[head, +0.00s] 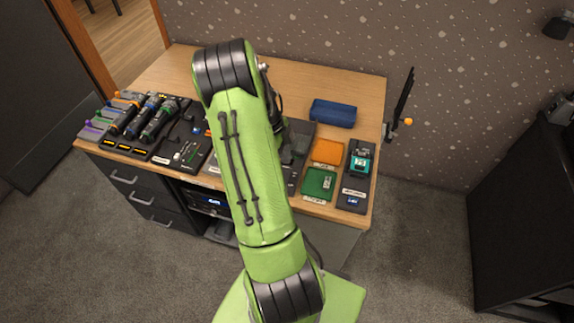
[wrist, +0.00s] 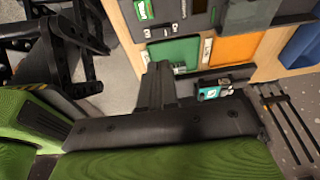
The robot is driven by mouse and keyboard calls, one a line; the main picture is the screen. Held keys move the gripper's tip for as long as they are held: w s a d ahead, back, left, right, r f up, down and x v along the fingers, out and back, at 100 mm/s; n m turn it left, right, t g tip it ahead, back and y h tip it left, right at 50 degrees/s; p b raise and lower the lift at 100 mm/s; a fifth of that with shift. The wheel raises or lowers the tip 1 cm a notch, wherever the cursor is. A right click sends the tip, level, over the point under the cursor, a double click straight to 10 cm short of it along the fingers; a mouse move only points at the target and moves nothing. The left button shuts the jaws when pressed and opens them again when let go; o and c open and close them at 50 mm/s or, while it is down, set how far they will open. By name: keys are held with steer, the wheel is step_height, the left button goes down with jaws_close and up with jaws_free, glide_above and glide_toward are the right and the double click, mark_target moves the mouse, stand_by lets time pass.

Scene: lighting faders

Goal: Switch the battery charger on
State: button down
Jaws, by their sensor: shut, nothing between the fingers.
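The dark device at the desk's right front corner looks like the battery charger (head: 357,178). A teal block (head: 360,161) sits at its back end, and a label and a small lit display (head: 352,201) are at its front. In the wrist view the charger's teal block (wrist: 209,93) shows right of my gripper, partly hidden by the gripper body. I cannot make out its switch. My gripper (wrist: 157,70) is shut and empty, its fingers together beside the green tray in the picture and apart from the teal block. In the head view my green arm hides the gripper.
A green tray (head: 318,184) and an orange tray (head: 327,152) lie left of the charger. A blue pouch (head: 333,113) lies behind them. A black upright panel (head: 401,100) stands at the desk's right edge.

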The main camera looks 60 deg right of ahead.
mark_target(294, 175)
steer(key=v, duration=0.4)
steer(key=shift+d+r, duration=0.2)
steer(key=shift+r, duration=0.15)
steer(key=shift+w+f, duration=0.1)
steer(key=b, duration=0.7)
steer(key=shift+d+r+b, duration=0.25)
steer(key=shift+d+b, duration=0.05)
steer(key=shift+b, duration=0.05)
steer(key=b+x, duration=0.1)
steer(key=x, duration=0.3)
steer(key=b+x, duration=0.1)
steer(key=x, duration=0.3)
steer(key=w+b+x, duration=0.1)
steer(key=b+x, duration=0.1)
steer(key=x, duration=0.3)
steer(key=shift+d+f, duration=0.1)
steer(key=shift+f, duration=0.5)
